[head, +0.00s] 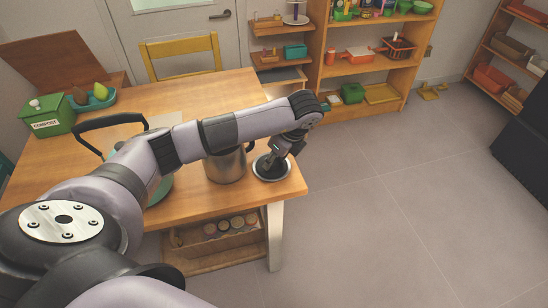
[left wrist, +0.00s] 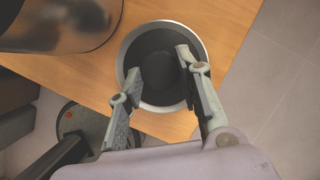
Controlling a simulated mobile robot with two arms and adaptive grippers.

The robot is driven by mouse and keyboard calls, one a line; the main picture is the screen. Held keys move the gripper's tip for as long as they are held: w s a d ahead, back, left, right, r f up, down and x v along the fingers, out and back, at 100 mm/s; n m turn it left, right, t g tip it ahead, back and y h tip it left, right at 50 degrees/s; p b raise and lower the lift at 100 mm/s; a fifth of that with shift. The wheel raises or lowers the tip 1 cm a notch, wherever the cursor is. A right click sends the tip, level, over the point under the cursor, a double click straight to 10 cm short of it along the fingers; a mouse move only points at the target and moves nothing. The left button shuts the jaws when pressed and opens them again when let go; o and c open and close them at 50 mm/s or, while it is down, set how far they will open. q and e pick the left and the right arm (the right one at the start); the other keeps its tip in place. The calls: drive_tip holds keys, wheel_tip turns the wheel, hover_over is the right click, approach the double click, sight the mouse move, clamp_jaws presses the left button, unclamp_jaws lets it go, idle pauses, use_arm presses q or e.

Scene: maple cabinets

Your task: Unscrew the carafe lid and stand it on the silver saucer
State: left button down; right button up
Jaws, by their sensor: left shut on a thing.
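The silver carafe (head: 224,166) stands upright near the table's front right corner, partly behind my arm. Its side also shows at the upper left of the left wrist view (left wrist: 60,28). The silver saucer (head: 272,181) lies right of the carafe, near the table edge, and its bright rim shows in the left wrist view (left wrist: 120,58). The round black lid (left wrist: 152,42) is over the saucer, inside its rim. My left gripper (left wrist: 160,68) has its fingers on either side of the lid's dark knob. Whether the lid touches the saucer is unclear. My right gripper is out of view.
A black-handled item (head: 110,122) stands left of the carafe, partly hidden by my arm. A green compost box (head: 47,117) and a teal dish with fruit (head: 93,98) are further back. Open floor (head: 400,210) lies right of the table.

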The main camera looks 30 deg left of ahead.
use_arm(q)
drive_tip(key=shift+f, duration=0.1)
drive_tip(key=c, duration=1.1)
unclamp_jaws()
drive_tip(key=shift+o, duration=0.2)
drive_tip(key=shift+r, duration=0.25)
drive_tip(key=v, duration=1.1)
drive_tip(key=shift+d+r, duration=0.2)
